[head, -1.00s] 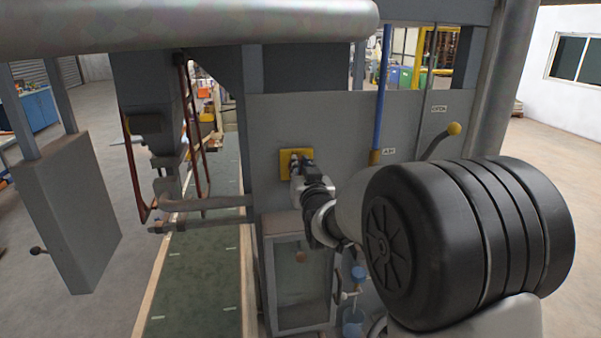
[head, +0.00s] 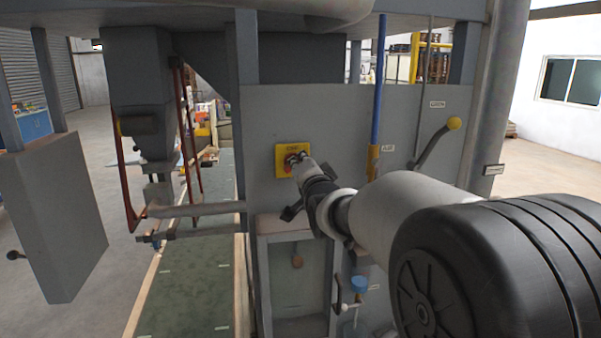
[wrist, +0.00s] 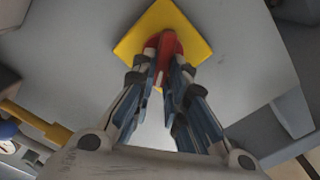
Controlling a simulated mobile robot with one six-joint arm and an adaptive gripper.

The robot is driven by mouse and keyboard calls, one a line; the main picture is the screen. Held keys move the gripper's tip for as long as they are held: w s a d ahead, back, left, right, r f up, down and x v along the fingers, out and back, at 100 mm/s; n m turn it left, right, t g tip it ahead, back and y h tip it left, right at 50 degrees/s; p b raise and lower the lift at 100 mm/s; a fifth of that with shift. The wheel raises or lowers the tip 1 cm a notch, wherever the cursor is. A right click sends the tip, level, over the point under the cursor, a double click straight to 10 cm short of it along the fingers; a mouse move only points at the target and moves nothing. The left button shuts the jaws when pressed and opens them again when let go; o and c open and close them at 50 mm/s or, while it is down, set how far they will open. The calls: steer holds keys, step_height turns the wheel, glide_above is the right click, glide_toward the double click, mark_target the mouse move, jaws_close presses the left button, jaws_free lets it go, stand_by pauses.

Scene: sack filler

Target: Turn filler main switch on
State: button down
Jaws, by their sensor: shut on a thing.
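The main switch is a red knob (head: 289,164) on a yellow square plate (head: 293,148), fixed to the grey panel of the filler. In the wrist view the red knob (wrist: 167,45) sits in the middle of the yellow plate (wrist: 190,30). My gripper (wrist: 165,65) is shut on the red knob, with one finger on each side of it. In the head view my gripper (head: 299,165) reaches the plate from the lower right. The fingers hide part of the knob, and I cannot read its position.
A lever with a yellow ball (head: 453,123) and a blue pipe (head: 379,90) are on the panel to the right. A glass-fronted cabinet (head: 262,280) stands below the switch. A grey box (head: 55,215) hangs at the left, beside the green conveyor (head: 185,285).

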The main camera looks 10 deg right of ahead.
steer(key=m, duration=0.2)
steer(key=m+b, duration=0.1)
steer(key=m, duration=0.1)
steer(key=m+b, duration=0.1)
steer(key=m, duration=0.1)
steer(key=shift+d+f, duration=0.1)
steer(key=shift+f, duration=0.25)
steer(key=shift+m, duration=0.3)
steer(key=c, duration=1.6)
jaws_free()
steer(key=s, duration=1.2)
steer(key=shift+f, duration=0.1)
